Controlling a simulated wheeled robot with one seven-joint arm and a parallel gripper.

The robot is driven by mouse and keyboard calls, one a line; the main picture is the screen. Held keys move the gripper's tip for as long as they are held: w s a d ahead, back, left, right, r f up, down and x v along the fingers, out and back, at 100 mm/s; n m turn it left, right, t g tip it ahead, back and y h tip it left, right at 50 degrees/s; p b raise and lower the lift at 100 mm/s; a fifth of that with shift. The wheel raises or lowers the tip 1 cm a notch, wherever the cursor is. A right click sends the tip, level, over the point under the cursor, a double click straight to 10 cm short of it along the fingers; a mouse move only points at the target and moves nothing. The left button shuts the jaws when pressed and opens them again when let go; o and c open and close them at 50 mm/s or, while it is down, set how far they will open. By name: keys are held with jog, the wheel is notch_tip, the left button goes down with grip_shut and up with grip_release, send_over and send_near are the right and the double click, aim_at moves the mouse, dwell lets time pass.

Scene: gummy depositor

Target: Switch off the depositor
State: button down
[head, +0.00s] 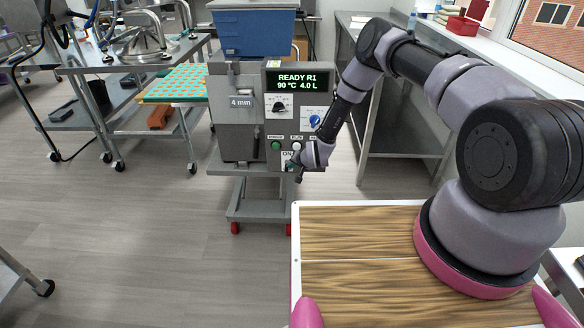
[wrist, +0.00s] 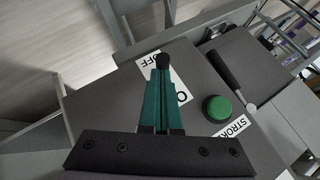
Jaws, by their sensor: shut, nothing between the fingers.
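The depositor (head: 222,120) is a grey machine on a wheeled stand in the middle of the head view. Its lit display (head: 296,82) reads READY R1, 90 °C, 4.0 L. My gripper (head: 293,164) is at the lower right of its front panel, by the ON label (head: 287,154). In the wrist view my gripper (wrist: 161,85) has its green fingers shut and empty, lying over the label with OFF (wrist: 149,60) at its far end. A black round tip (wrist: 162,60) shows at the fingertips, apparently the switch lever; the rest is hidden. I cannot tell whether they touch.
A green STROKE button (wrist: 217,108) sits close to the right of the fingers. The panel also has a black dial (head: 279,106) and a blue knob (head: 315,121). A steel table (head: 372,150) stands to the right. Open floor (head: 130,240) lies at the left.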

jog(key=shift+s+f, duration=0.15)
jog(key=shift+f, duration=0.25)
jog(key=shift+r, duration=0.1)
jog(key=shift+r, duration=0.7)
